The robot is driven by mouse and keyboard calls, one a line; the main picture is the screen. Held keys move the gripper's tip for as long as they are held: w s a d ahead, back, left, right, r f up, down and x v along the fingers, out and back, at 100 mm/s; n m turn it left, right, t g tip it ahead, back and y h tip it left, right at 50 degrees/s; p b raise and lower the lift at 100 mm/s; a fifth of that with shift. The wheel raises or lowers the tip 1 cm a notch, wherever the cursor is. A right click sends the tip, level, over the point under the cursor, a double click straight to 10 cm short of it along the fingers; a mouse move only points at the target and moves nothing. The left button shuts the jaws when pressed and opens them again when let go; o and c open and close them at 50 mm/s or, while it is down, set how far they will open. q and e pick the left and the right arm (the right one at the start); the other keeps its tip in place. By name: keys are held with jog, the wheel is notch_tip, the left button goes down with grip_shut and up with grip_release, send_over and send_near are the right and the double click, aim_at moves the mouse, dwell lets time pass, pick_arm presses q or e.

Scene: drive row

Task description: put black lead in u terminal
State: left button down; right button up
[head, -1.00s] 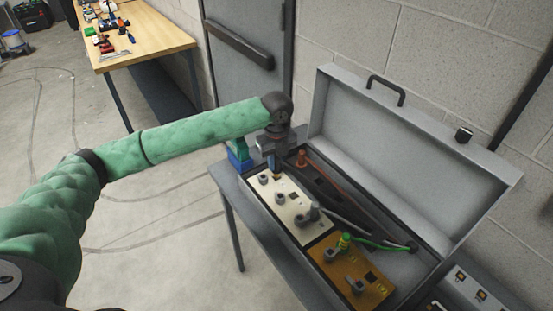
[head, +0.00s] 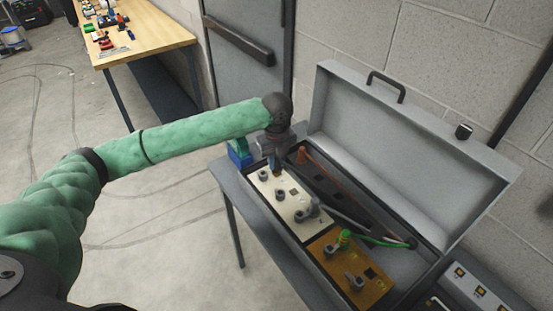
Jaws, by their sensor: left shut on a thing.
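The open grey metal case (head: 409,157) stands on a table at the right. In it, a white terminal panel (head: 293,205) carries several grey posts; their letters are too small to read. My left gripper (head: 276,168) points down at the panel's far end, close beside the farthest post (head: 263,175). It is shut on a small dark thing, apparently the black lead's plug, mostly hidden by the jaws. I cannot tell whether the plug touches a terminal. My right gripper is not in view.
A brown lead (head: 303,156) lies in the case's rear channel. A grey lead (head: 315,205) is at the white panel's near end. A green-yellow lead (head: 344,238) stands at the orange panel (head: 352,272). The raised lid bounds the right side.

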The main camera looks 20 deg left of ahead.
pick_arm(q)
jog(key=shift+f, duration=1.1)
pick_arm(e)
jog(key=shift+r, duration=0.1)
pick_arm(q)
jog(key=c, duration=1.2)
grip_release()
jog(key=shift+r+b, duration=0.45)
jog(key=shift+r, duration=0.85)
jog(key=shift+r+b, duration=0.65)
jog(key=shift+r, duration=1.95)
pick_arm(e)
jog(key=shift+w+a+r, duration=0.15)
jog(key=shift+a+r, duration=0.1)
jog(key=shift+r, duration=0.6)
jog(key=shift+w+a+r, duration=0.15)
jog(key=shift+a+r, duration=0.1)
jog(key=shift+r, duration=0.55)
